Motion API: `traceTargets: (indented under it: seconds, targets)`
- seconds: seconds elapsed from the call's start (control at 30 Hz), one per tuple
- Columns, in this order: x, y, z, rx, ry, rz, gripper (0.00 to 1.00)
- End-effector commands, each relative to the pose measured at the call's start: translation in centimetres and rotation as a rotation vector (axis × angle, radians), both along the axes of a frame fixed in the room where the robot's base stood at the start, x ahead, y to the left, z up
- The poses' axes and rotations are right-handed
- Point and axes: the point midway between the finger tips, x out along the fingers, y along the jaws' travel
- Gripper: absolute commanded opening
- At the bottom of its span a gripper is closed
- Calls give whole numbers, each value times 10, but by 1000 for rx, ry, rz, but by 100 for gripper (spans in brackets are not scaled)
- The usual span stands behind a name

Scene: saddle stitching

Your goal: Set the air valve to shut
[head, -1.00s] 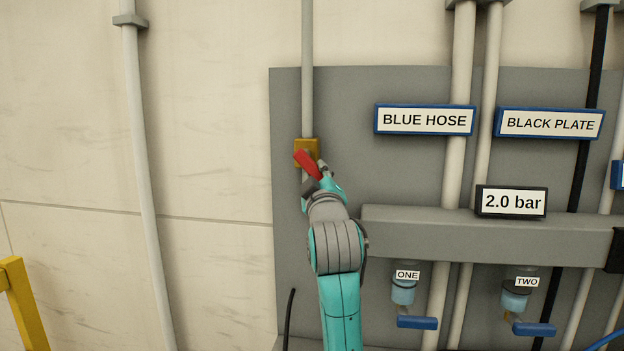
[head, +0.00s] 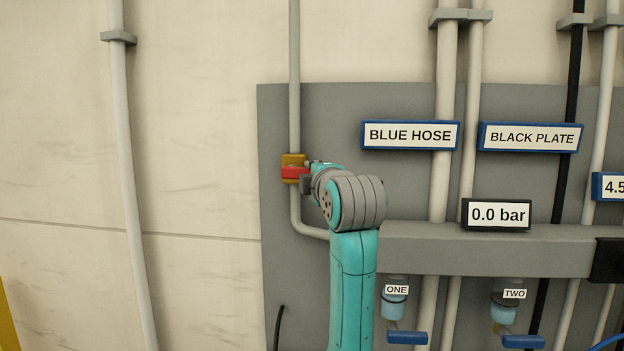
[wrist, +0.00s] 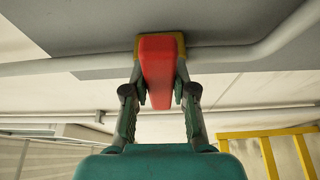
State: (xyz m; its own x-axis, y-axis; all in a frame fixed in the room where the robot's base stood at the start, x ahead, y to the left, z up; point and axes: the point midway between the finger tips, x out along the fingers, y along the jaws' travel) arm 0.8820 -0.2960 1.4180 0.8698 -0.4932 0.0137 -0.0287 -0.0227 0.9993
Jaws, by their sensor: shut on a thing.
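The air valve has a yellow-brass body (head: 293,159) on the grey vertical pipe at the panel's left edge. Its red handle (head: 294,173) lies level across the body, crosswise to the pipe. In the wrist view the red handle (wrist: 157,70) stands between the two fingers of my gripper (wrist: 160,95), which is shut on it. In the head view my gripper (head: 306,182) is at the handle's right end, partly hidden by my wrist. The pressure display (head: 497,214) reads 0.0 bar.
Signs BLUE HOSE (head: 410,135) and BLACK PLATE (head: 530,138) are right of my arm. A grey manifold (head: 430,250) runs below, with blue-handled valves ONE (head: 407,337) and TWO (head: 523,341). A yellow rail (wrist: 268,155) shows in the wrist view.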

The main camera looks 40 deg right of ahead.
Motion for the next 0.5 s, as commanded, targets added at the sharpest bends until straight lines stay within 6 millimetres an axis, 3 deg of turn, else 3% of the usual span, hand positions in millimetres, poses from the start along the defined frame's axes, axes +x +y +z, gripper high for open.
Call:
traceTargets:
  seconds: [0.5]
  targets:
    - [0, 0, 4, -35, 40, 1, 0]
